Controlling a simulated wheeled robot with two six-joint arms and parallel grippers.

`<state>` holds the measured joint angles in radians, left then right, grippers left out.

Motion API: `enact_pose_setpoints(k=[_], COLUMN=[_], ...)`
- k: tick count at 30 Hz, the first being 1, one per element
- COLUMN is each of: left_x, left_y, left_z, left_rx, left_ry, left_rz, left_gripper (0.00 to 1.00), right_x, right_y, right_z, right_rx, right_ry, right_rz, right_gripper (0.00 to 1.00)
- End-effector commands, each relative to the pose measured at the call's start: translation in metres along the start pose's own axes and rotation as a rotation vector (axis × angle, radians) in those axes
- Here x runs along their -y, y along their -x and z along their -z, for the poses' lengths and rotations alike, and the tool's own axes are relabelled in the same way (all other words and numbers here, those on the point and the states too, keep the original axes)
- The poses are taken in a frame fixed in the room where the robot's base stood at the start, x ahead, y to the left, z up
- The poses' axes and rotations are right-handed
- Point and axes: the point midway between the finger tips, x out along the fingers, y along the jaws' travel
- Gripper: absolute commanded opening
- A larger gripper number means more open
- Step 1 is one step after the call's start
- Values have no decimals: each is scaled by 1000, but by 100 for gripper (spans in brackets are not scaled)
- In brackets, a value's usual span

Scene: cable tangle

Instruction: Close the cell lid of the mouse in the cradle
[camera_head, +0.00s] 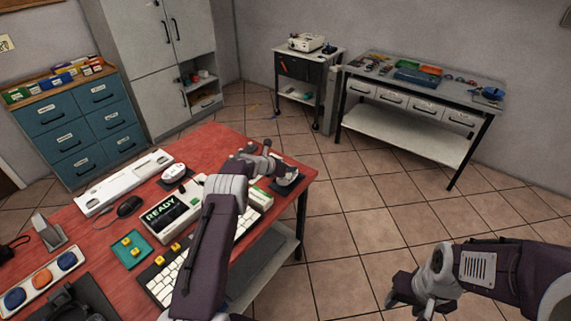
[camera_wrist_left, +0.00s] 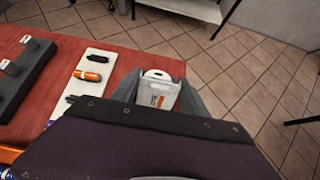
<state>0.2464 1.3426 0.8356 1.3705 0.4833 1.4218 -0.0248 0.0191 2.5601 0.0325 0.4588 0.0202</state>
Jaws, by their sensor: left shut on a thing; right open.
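My left gripper (camera_head: 268,160) is over the far right corner of the red table. In the left wrist view, its grey fingers (camera_wrist_left: 160,100) are shut on a white piece (camera_wrist_left: 157,78) with an orange and dark mark. This piece looks like the mouse, but I cannot tell its lid from its body. A dark object (camera_head: 286,188), perhaps the cradle, lies under the gripper in the head view, partly hidden by it. My right gripper (camera_head: 412,292) is open and empty, right of the table over the floor.
A white tray (camera_wrist_left: 97,60) holds an orange cell (camera_wrist_left: 88,76) and a black piece (camera_wrist_left: 102,57). A READY display box (camera_head: 165,215), a white mouse (camera_head: 174,171), a black mouse (camera_head: 129,206) and a keyboard (camera_head: 165,282) crowd the table. The floor right of the table is clear.

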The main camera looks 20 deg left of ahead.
Motion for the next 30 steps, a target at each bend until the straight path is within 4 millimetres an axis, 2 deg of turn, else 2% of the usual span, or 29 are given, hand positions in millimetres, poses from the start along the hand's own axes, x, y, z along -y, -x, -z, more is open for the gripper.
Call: enact_pose_setpoints(k=[5,6,7,8,20,26,30], left_x=[0,0,0,0,0,-1,-1], left_y=[0,0,0,0,5,30,55], left_z=[1,1,1,1,0,1,2], left_rx=[-1,-1,-1,-1,-1,0,0], left_ry=[1,1,1,1,1,3,2], left_rz=[1,1,1,1,1,-1,-1], left_gripper=[11,63,71,75,75,75,75], right_x=[0,0,0,0,0,0,0], right_y=[0,0,0,0,-1,-5,-13], right_z=[0,0,0,0,0,0,-1], right_rx=[0,0,0,0,0,0,0], right_ry=[0,0,0,0,0,0,0], right_rz=[0,0,0,0,0,0,0], right_gripper=[48,48,48,48,48,48,48])
